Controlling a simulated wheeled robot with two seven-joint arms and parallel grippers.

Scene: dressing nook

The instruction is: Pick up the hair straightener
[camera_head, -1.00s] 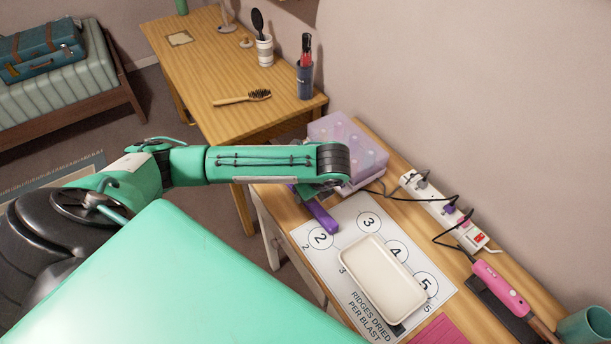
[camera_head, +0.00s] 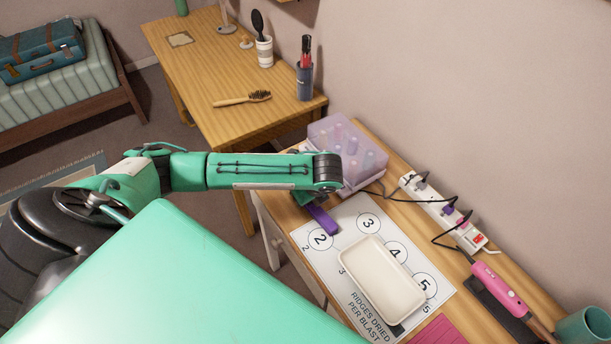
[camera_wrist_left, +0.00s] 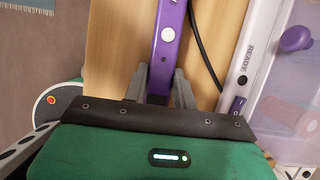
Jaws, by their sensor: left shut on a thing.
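A slim purple tool with a dark front section, which looks like the hair straightener (camera_head: 322,219), lies at the left edge of the wooden counter beside the numbered mat. In the left wrist view the purple straightener (camera_wrist_left: 169,30) runs straight away from my left gripper (camera_wrist_left: 158,80). The grey fingers sit on both sides of its body and are shut on it. In the head view my left gripper is mostly hidden under my forearm. I cannot tell whether the straightener touches the counter. My right gripper is out of view.
A clear purple box (camera_head: 345,150) stands close beside the gripper. A power strip (camera_head: 440,215) with black cords runs along the wall. A white tray (camera_head: 382,280) covers part of the mat (camera_head: 335,262). A pink tool (camera_head: 500,290) and a green cup (camera_head: 585,325) are at the right.

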